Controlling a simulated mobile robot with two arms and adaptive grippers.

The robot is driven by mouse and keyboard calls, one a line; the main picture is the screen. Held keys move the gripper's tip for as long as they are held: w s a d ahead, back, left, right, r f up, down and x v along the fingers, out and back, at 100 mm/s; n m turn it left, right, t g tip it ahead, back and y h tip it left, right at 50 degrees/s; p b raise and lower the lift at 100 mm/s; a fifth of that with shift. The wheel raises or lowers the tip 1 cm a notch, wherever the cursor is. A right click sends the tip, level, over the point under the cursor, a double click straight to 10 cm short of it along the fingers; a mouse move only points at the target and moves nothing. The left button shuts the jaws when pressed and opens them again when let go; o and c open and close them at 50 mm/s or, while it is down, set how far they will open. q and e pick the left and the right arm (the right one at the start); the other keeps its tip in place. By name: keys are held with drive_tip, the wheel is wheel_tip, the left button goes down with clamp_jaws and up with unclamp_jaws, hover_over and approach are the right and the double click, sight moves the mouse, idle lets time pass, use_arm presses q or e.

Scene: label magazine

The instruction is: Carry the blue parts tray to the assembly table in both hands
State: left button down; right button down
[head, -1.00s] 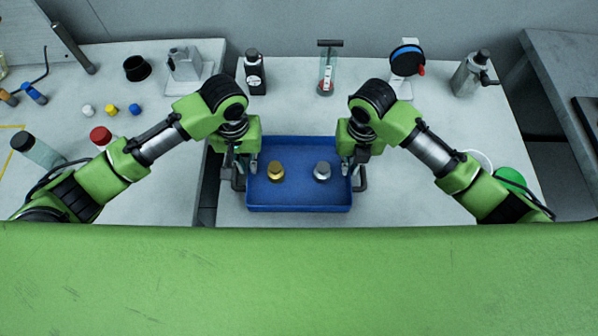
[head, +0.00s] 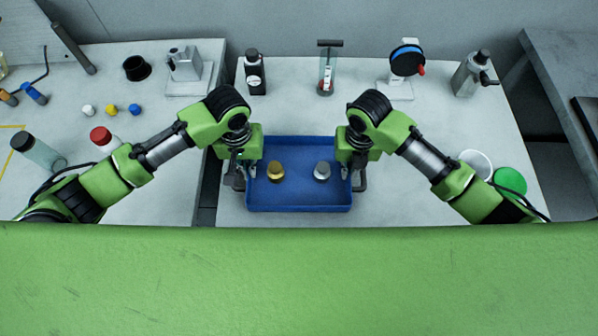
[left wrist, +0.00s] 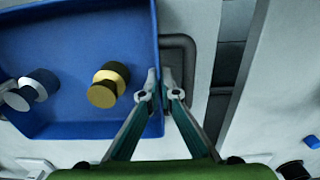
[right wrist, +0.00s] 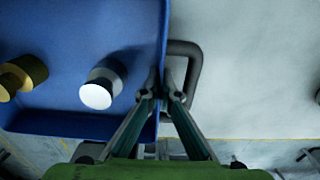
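The blue parts tray (head: 300,207) lies flat on a pale tabletop, with a gold knob-shaped part (head: 276,171) and a silver one (head: 322,171) upright inside. Dark handles stick out from its two sides; they show in the left wrist view (left wrist: 188,50) and the right wrist view (right wrist: 196,65). My left gripper (left wrist: 160,84) is at the tray's left wall, one finger inside it and one on the handle side. My right gripper (right wrist: 162,86) straddles the right wall likewise. Both finger gaps are narrow; whether the fingers press on the walls cannot be told.
A black bottle (head: 255,76), a clear container (head: 326,75), a blue-topped stand (head: 405,65) and a grey bottle (head: 468,76) stand behind the tray. A white ring (head: 476,163) and green disc (head: 510,181) lie right. A gap (head: 208,185) separates the left table.

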use_arm(q)
drive_tip(key=shift+w+r, duration=0.1)
drive_tip(key=shift+r, duration=0.15)
use_arm(e)
drive_tip(key=shift+w+r, duration=0.1)
drive_tip(key=shift+r, duration=0.1)
